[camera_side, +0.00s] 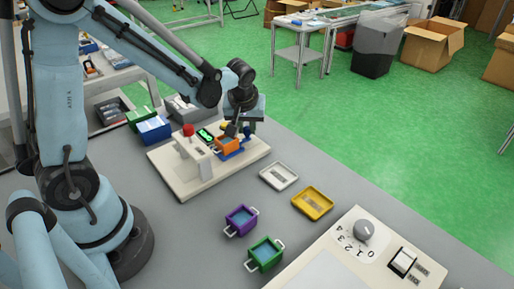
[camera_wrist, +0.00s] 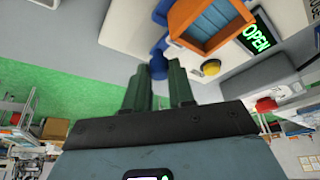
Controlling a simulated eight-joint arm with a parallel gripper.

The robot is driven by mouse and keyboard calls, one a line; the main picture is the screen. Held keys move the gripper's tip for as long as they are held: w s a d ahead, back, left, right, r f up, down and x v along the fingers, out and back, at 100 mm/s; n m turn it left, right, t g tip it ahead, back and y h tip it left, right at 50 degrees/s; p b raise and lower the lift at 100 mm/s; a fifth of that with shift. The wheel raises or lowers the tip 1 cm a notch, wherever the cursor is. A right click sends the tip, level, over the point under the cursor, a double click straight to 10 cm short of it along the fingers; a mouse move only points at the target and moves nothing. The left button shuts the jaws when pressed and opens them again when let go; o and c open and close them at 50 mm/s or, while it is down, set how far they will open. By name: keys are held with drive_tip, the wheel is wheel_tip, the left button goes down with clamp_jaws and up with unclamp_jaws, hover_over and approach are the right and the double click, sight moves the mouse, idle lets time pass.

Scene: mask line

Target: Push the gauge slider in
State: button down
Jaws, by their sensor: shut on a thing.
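The gauge (camera_side: 180,172) is a pale plate with a display reading OPEN (camera_wrist: 257,37) in green. An orange tray with a blue inside (camera_side: 227,144) sits on it, beside a blue slider (camera_side: 232,154) with a rounded blue handle (camera_side: 247,131). In the wrist view the orange tray (camera_wrist: 207,22) is at the top, and the blue handle (camera_wrist: 158,66) lies between the green fingers. My gripper (camera_wrist: 161,72) is shut on the blue slider's handle. In the side view my gripper (camera_side: 241,122) is low over the gauge's far right part, and its fingertips are partly hidden.
A red button (camera_side: 188,130) stands on the gauge's post, and a yellow button (camera_wrist: 211,67) is near the tray. White (camera_side: 279,176), yellow (camera_side: 313,203), purple (camera_side: 241,220) and green trays (camera_side: 265,254) lie in front. A dial panel (camera_side: 345,262) is at the lower right.

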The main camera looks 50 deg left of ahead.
sight(228, 138)
drive_tip(key=s, duration=0.6)
drive_tip(key=c, duration=1)
unclamp_jaws()
drive_tip(key=shift+s, duration=0.1)
drive_tip(key=shift+v, duration=6.05)
drive_tip(key=shift+o, duration=0.2)
